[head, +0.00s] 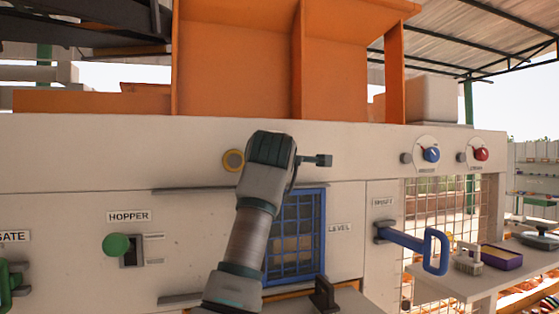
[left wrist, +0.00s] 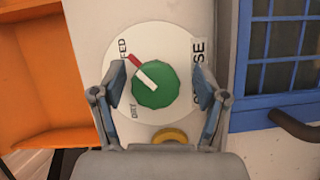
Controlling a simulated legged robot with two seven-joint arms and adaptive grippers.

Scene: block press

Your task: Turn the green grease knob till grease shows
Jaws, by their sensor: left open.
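The green grease knob (left wrist: 155,86) sits on a round white dial (left wrist: 185,42) in the left wrist view. A red and white pointer (left wrist: 138,66) on it slants to the upper left, its red end near the word FED. The word DRY is at the dial's lower left. My left gripper (left wrist: 160,82) is open, with one finger on each side of the knob; I cannot tell whether either touches it. A yellow ring (left wrist: 170,136) lies just below the dial. In the head view, my left arm's wrist hides the knob and the fingers. My right gripper is not in view.
A blue barred window (head: 297,235) is right of my arm in the pale panel. The yellow ring (head: 233,160) shows left of my wrist. A green HOPPER knob (head: 116,245) is farther left; a blue handle (head: 436,252) juts out at right. Orange hopper walls (head: 235,65) rise above.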

